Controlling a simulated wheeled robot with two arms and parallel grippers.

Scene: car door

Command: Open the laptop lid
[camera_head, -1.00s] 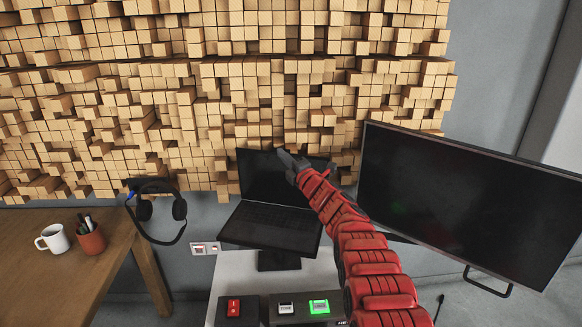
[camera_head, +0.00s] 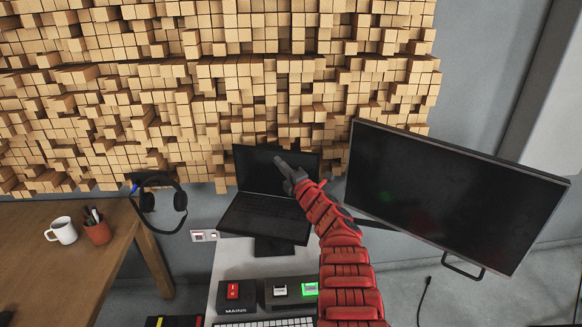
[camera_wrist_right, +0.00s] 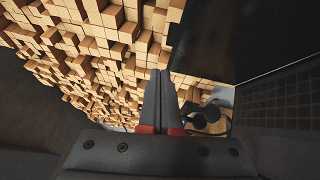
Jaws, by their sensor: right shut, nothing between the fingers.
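The black laptop stands on a dark stand in the middle of the head view. Its lid (camera_head: 252,168) is raised, with the dark screen facing me, and its keyboard base (camera_head: 262,216) is tilted. My right gripper (camera_head: 281,165) is shut and empty, and overlaps the screen's right half in the head view. I cannot tell whether it touches the lid. In the right wrist view, its closed fingers (camera_wrist_right: 159,85) point toward the block wall, with the screen (camera_wrist_right: 250,35) and keyboard (camera_wrist_right: 285,115) to their right. My left gripper is not in view.
A large monitor (camera_head: 450,190) stands to the right. Headphones (camera_head: 160,205) hang at the left by a wooden desk (camera_head: 70,265) with a mug (camera_head: 62,231) and pen cup (camera_head: 97,232). Switch boxes (camera_head: 234,292) sit in front of the laptop. A wooden block wall (camera_head: 300,60) is behind.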

